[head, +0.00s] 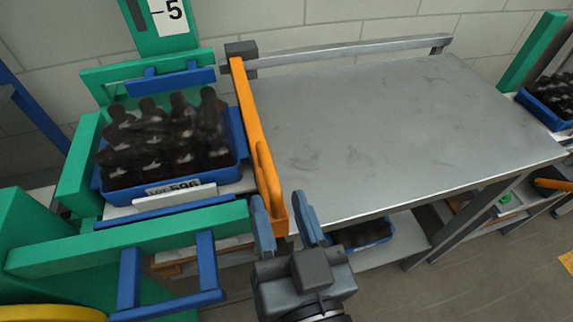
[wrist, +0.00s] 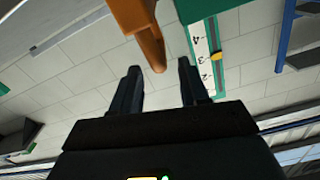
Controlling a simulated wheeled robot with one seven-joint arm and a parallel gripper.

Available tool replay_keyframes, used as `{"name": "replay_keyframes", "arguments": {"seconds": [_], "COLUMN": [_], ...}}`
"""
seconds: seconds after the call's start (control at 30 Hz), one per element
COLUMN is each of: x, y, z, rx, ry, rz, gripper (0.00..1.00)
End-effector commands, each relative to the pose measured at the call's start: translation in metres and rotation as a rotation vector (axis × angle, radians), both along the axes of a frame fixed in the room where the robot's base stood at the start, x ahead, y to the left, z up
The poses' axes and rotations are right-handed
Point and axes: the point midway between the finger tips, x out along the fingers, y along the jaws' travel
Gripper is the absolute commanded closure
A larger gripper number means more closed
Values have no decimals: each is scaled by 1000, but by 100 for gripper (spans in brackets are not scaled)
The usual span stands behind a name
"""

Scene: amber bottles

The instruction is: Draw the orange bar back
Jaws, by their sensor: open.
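The orange bar (head: 252,120) runs from a grey hinge block at the back down to the front edge, between the blue crate and the grey table. A raised orange handle (head: 265,170) is on its near part. My gripper (head: 281,205) is open at the near end of the bar, one finger to each side of it in the head view. In the wrist view the orange bar (wrist: 143,32) comes down from the top, and its end appears between the open fingertips (wrist: 158,68). I cannot tell whether the fingers touch it.
A blue crate (head: 242,150) of dark bottles (head: 165,135) stands left of the bar in a green frame (head: 125,240). The grey table top (head: 390,130) to the right is bare, with a metal rail (head: 350,49) along its back. Another blue crate (head: 545,108) is at far right.

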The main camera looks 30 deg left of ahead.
Motion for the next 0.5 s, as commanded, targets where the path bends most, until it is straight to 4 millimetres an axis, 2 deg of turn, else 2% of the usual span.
{"name": "replay_keyframes", "arguments": {"seconds": [0.3, 0.5], "x": [31, 41], "y": [36, 47], "z": [2, 1], "rx": [0, 1], "ry": [-3, -2], "rz": [-1, -2], "gripper": [56, 56]}}
